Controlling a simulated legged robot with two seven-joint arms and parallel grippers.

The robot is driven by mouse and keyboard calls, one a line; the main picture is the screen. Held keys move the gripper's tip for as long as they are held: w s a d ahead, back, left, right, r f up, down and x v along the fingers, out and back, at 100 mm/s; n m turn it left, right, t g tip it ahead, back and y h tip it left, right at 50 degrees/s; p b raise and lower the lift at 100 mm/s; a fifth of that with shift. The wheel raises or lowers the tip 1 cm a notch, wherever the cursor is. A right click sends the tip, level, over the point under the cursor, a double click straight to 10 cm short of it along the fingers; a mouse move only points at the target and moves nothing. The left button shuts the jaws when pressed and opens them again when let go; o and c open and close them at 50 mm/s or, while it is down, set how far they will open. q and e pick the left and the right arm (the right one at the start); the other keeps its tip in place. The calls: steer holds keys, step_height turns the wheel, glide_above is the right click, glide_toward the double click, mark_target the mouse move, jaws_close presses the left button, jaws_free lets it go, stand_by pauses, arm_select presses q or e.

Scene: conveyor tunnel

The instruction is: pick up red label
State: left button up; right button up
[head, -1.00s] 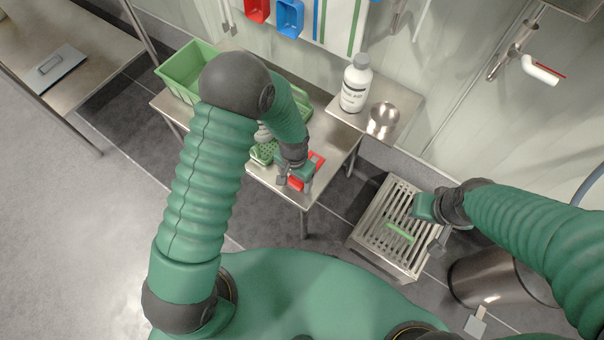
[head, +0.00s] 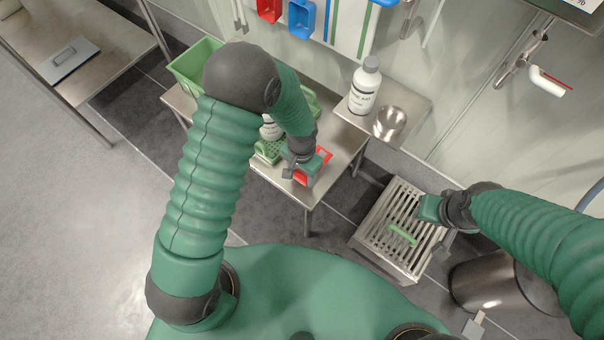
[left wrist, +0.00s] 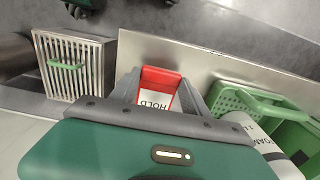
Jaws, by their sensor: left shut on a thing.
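The red label (left wrist: 158,85) has a white panel reading "HOLD" and shows between my left fingers in the left wrist view. In the head view the red label (head: 314,173) is at the front right corner of the steel table, partly hidden by my gripper. My left gripper (head: 300,174) is shut on the label. Whether the label touches the tabletop is hard to tell. My right gripper (head: 436,226) is beside the slatted metal grate, well to the right of the label; its finger gap is unclear.
The steel table (head: 278,184) also carries green baskets (head: 194,68) and a white bottle (head: 270,128), partly behind my arm. A side shelf holds a white bottle (head: 364,88) and a metal bowl (head: 389,122). A slatted grate (head: 380,236) with a green bar is at right.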

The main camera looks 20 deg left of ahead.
arm_select(q)
steer(key=s+d+r+p, duration=0.1)
steer(key=s+d, duration=0.2)
steer(key=s, duration=0.4)
steer(key=s+d+p, duration=0.1)
steer(key=s+d, duration=0.3)
steer(key=s, duration=0.3)
steer(key=shift+s+d+r+p, duration=0.15)
steer(key=shift+d+r+p, duration=0.1)
steer(key=shift+r+p, duration=0.15)
steer(key=o, duration=0.8)
steer(key=shift+c, duration=0.2)
jaws_close()
